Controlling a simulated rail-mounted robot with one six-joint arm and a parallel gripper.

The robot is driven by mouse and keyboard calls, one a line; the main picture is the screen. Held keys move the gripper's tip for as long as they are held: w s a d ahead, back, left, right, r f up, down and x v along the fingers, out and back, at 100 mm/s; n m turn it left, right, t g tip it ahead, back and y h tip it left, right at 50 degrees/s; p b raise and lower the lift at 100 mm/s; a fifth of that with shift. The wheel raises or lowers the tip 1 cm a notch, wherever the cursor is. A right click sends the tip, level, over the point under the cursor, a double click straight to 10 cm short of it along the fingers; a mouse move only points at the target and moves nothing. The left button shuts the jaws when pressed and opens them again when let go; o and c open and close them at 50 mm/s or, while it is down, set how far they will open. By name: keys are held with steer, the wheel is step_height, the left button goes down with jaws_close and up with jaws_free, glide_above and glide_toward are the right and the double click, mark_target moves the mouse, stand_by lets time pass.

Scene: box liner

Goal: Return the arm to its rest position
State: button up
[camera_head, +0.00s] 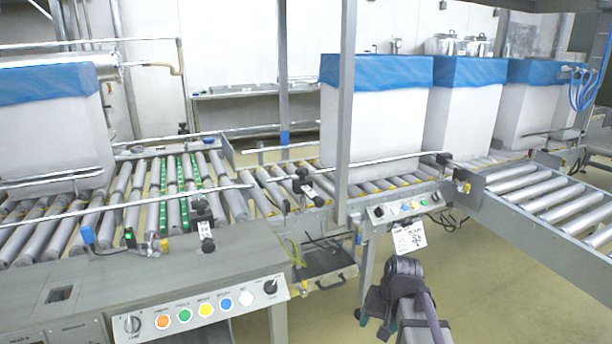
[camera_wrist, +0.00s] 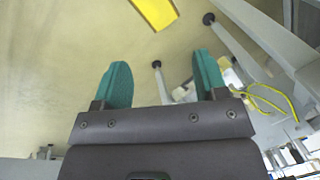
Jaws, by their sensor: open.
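My gripper (camera_wrist: 161,82) has two green fingers spread well apart in the wrist view, with nothing between them but the pale floor and a conveyor leg. In the head view my gripper (camera_head: 374,318) hangs low at the bottom, right of centre, with only bits of green showing past my dark wrist. My arm reaches in from the bottom edge there. It is apart from the conveyor frame, as far as the head view shows.
White boxes with blue liners stand on the roller conveyor, one box (camera_head: 50,135) at left and several at right, including one box (camera_head: 375,120). A button panel (camera_head: 205,308) is at front left. A roller section (camera_head: 560,205) runs right. Yellow cables (camera_wrist: 268,103) hang near a conveyor leg.

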steer(key=s+a+n+g+h, duration=0.1)
steer(key=s+a+n+h, duration=0.15)
steer(key=s, duration=0.85)
step_height(320, 180, up, 33)
steer(key=w+a+p, duration=0.1)
steer(key=p, duration=3.2)
steer(key=shift+w+r+p, duration=0.15)
steer(key=shift+w+p, duration=0.15)
steer(key=shift+p, duration=0.05)
